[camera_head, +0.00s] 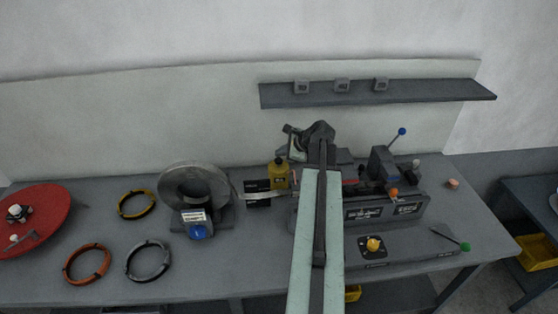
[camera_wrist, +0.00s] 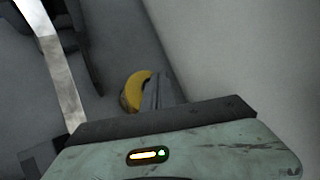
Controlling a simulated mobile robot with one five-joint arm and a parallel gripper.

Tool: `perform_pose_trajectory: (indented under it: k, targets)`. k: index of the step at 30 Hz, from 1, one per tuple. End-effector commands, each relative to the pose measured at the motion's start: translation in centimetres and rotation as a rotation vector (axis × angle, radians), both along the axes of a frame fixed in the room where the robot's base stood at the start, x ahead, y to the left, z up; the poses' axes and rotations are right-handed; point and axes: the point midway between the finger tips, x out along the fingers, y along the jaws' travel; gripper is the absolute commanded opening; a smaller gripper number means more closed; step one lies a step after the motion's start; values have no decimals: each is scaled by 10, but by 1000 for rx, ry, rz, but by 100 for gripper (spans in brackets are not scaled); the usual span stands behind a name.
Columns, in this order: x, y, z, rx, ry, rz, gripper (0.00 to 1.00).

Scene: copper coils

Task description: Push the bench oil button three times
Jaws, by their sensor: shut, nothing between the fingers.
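A small yellow bottle (camera_head: 278,172) with a dark label stands at the back of the bench (camera_head: 110,270), beside a black box. I cannot make out a separate oil button on it. My gripper (camera_head: 293,142) is at the end of my outstretched arm, above and slightly right of the bottle in the head view. In the wrist view my gripper (camera_wrist: 160,92) is shut and empty. Its fingers partly cover a rounded yellow thing (camera_wrist: 133,90), probably the bottle. I cannot tell whether they touch it.
A grey ring-shaped machine (camera_head: 193,185) stands left of the bottle, with a metal strip running right. Several coils, including an orange coil (camera_head: 87,264), and a red disc (camera_head: 30,218) lie further left. A bench machine with levers (camera_head: 385,203) is right of my arm. A shelf (camera_head: 375,92) hangs behind.

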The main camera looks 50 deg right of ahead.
Motion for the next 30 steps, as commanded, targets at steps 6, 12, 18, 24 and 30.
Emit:
perform_pose_trajectory:
  k: [6,12,18,24,30]
  targets:
    - [0,0,0,0,0,0,0]
    - [0,0,0,-1,0,1,0]
    - [1,1,-3,0,0,2,0]
    - [2,1,-10,0,0,2,0]
    - [2,1,-8,0,0,2,0]
